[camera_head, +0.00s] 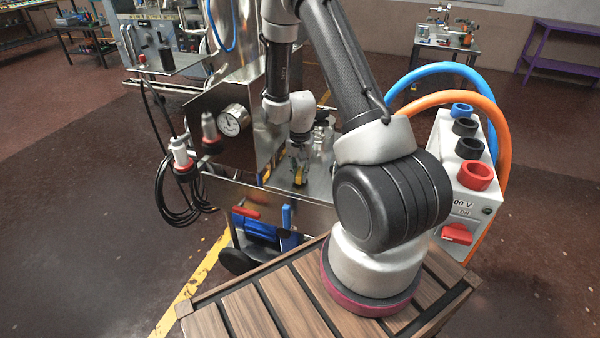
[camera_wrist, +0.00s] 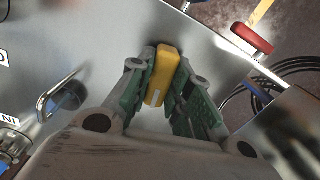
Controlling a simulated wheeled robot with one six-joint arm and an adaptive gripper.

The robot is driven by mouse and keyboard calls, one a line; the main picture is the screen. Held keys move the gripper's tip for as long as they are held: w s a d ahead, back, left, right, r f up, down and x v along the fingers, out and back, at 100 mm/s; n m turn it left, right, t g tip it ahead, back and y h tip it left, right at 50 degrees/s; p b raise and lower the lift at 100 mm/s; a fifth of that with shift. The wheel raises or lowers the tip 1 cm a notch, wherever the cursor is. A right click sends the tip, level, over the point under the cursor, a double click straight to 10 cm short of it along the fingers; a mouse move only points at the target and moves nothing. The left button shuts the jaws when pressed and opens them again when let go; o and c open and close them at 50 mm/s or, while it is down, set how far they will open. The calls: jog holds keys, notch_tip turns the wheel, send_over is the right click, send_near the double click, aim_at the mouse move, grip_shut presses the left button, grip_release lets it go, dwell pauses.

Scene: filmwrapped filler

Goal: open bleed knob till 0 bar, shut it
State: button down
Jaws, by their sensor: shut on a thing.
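A yellow knob (camera_wrist: 159,80), apparently the bleed knob, stands between the green-padded fingers of my gripper (camera_wrist: 166,78) in the wrist view. The fingers are shut on its two sides and hide part of it. In the head view my gripper (camera_head: 300,165) points down at the steel top of the machine, with a bit of yellow showing at its fingertips. A round white-faced pressure gauge (camera_head: 233,120) is on the steel box to the left. Its dark needle is too small to read for sure.
A metal handle (camera_wrist: 60,97) and a red-ended part (camera_wrist: 252,38) stand near my gripper. Black cables (camera_head: 178,190) hang at the machine's left. A white box with coloured sockets (camera_head: 465,165) and blue and orange hoses stands at the right.

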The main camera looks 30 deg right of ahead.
aim_at(300, 171)
jog(key=m, duration=0.5)
jog(key=shift+m, duration=0.3)
jog(key=m, duration=0.4)
jog(key=shift+m, duration=0.4)
jog(key=c, duration=1.3)
grip_release()
notch_tip(300, 171, up, 12)
